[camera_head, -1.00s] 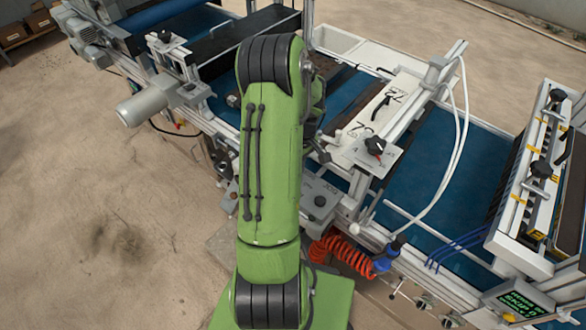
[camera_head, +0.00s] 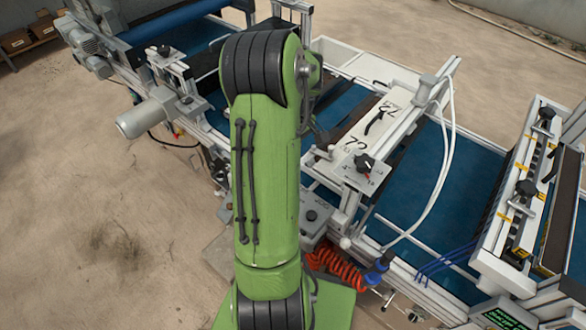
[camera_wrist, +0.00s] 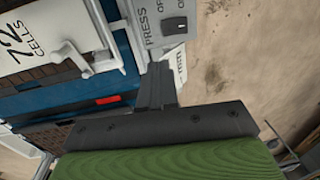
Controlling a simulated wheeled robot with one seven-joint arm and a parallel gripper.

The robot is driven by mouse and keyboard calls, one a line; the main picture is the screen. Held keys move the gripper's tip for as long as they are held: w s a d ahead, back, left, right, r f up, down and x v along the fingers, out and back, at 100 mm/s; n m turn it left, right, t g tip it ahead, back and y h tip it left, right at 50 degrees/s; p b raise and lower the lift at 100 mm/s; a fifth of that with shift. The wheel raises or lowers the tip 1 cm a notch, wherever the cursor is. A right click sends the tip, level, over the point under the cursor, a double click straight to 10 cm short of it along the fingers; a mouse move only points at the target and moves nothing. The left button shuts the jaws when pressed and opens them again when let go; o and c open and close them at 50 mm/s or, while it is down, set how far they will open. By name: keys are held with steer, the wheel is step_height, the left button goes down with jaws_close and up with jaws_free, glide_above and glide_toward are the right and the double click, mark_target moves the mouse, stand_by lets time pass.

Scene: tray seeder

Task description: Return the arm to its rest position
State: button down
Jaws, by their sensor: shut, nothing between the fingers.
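My green arm (camera_head: 265,190) stands upright in the middle of the head view, folded, with its black-banded elbow at the top.
The tray seeder's blue belt (camera_head: 440,195) runs behind and right of my arm. A white numbered plate (camera_head: 375,130) sits above it. A seeding unit (camera_head: 515,200) stands at right, a red coiled hose (camera_head: 335,268) below. Bare floor (camera_head: 90,210) lies left.

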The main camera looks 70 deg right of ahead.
steer(key=w+a+r+n+t+h, duration=0.1)
steer(key=w+a+r, duration=0.6)
steer(key=a, duration=0.2)
steer(key=w+a+r+n+t, duration=0.1)
steer(key=w+a+r, duration=0.6)
steer(key=w+a, duration=0.15)
steer(key=s+a+r+n+t, duration=0.1)
steer(key=s+a, duration=0.3)
steer(key=a, duration=0.5)
steer(key=s+a+r+n+t, duration=0.1)
steer(key=s+a+t, duration=0.1)
steer(key=a, duration=0.8)
steer(key=shift+s+a+r+n, duration=0.15)
steer(key=shift+s+a+n, duration=0.15)
steer(key=shift+s, duration=0.6)
steer(key=shift+d, duration=0.1)
